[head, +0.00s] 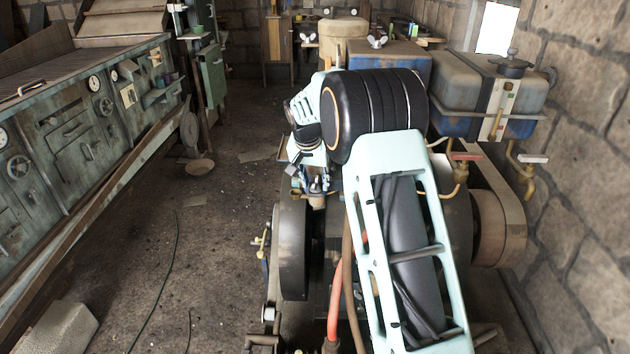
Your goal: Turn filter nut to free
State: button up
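A pale wing nut (377,41) sits on top of a blue box-shaped housing (398,60) behind my arm. Another small winged piece (325,13) sits on top of a tan cylinder (343,40) to its left. I cannot tell which of these is the filter nut. My gripper (318,184) appears small and dark below my wrist, left of my arm and over the engine. It is well below and nearer than both winged pieces. Its fingers are too small and cluttered to read, and I see nothing clearly held.
A blue-grey tank (510,90) stands at right by the stone wall, with red-handled (466,156) and white-handled (533,158) taps below it. A belt wheel (490,228) is at right. A green control bench (75,130) lines the left. The floor (200,250) between is mostly clear.

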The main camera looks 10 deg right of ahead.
jog(key=shift+c, duration=0.5)
grip_shut()
jog(key=shift+d+n+t+y, duration=0.1)
jog(key=shift+n+t+y, duration=0.25)
jog(key=shift+n, duration=0.85)
jog(key=shift+o, duration=0.5)
grip_release()
